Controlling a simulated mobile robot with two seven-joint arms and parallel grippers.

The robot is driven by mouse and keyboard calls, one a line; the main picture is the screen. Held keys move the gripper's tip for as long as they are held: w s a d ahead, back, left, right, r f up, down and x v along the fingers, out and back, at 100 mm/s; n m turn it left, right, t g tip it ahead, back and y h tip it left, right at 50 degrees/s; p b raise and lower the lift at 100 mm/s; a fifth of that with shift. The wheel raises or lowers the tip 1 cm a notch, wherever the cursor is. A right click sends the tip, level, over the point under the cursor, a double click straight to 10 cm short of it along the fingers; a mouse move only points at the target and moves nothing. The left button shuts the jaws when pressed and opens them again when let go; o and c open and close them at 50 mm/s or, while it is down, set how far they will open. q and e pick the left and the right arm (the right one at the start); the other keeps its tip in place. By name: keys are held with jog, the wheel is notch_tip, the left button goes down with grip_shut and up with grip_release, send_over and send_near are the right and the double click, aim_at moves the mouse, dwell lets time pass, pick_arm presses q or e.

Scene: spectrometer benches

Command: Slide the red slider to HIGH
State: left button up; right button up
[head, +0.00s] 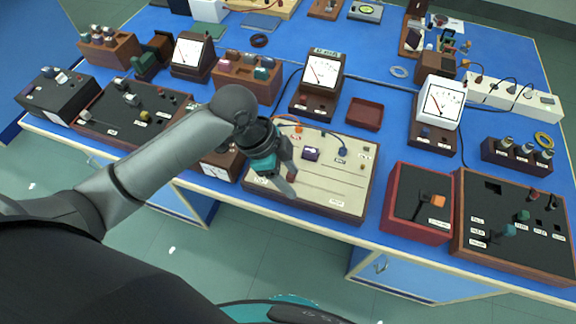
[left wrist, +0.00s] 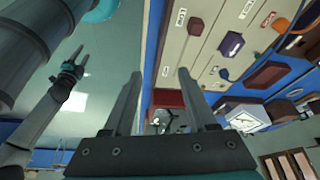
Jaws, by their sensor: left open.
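The cream slider panel (head: 335,183) lies in a wooden frame at the front edge of the blue bench. A small dark red slider knob (head: 291,176) shows in the head view beside the tip of my left gripper (head: 281,177). In the left wrist view the red knob (left wrist: 196,26) stands on the panel, past the open fingers of my left gripper (left wrist: 160,74); nothing is between them. The gripper is above the panel's front part; I cannot tell whether a finger touches the knob. The panel's labels are too small to read surely. My right gripper (left wrist: 70,73) shows small in the left wrist view.
On the same panel are a purple knob (head: 311,154), a blue knob (head: 342,151) and an orange knob (head: 298,128). A red-framed box (head: 408,217) with an orange-tipped lever stands to the right. Meters (head: 322,72) stand behind. Floor is clear in front of the bench.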

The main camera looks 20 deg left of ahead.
aim_at(290, 174)
pick_arm(q)
jog(key=w+a+r+m+g, duration=0.1)
jog(key=w+a+r+m, duration=0.2)
jog(key=w+a+r, duration=0.4)
jog(key=x, duration=0.5)
jog(key=b+x, duration=0.1)
jog(key=x, duration=0.5)
jog(key=s+a+x, duration=0.1)
jog(key=x, duration=0.4)
jog(key=shift+d+f, duration=0.15)
jog(key=shift+f, duration=0.35)
jog(key=shift+c, duration=0.3)
grip_shut()
